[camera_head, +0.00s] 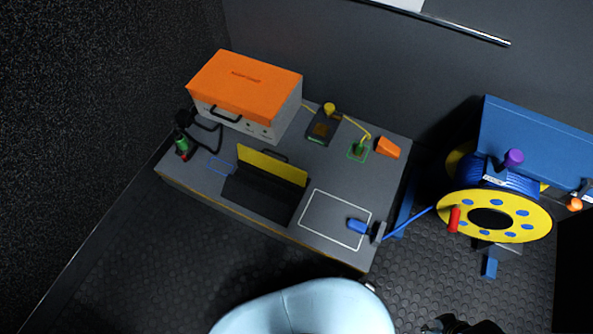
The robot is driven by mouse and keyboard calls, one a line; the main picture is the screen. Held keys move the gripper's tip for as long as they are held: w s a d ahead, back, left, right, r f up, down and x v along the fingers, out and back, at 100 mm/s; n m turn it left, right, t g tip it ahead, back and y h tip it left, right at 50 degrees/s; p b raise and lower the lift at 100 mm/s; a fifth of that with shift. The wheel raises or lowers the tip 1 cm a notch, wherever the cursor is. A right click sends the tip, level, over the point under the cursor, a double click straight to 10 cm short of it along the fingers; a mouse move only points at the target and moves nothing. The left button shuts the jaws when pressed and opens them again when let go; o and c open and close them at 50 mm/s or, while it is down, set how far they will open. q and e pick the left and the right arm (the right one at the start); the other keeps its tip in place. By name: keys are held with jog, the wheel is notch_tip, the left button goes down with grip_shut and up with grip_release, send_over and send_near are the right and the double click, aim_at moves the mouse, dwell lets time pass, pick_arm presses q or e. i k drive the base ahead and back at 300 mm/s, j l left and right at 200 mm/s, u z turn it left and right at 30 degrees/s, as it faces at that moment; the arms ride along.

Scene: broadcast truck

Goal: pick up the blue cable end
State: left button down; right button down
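The blue cable end (357,226) is a small blue plug lying at the right front of the grey table, over the edge of a white outlined rectangle (313,226). A small grey bracket (378,232) stands at the table edge right beside it. The blue cable (408,223) runs from there up to a yellow-flanged reel (523,227) on the right. My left gripper is not in view. A dark part at the bottom edge (465,326) looks like my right gripper, cut off by the frame and well away from the plug; its fingers cannot be made out.
On the table stand an orange-topped case (245,85), an open dark laptop-like device (262,195), a small dark box (322,127), an orange block (388,147) and a black item with green (182,143). A blue cabinet (540,140) is behind the reel. The outlined rectangle is mostly clear.

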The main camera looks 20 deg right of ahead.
aim_at(361, 227)
jog(key=k+z, duration=0.35)
jog(key=z, duration=0.15)
jog(key=k+l+z, duration=0.2)
jog(key=k+z, duration=0.25)
jog(key=i, duration=0.1)
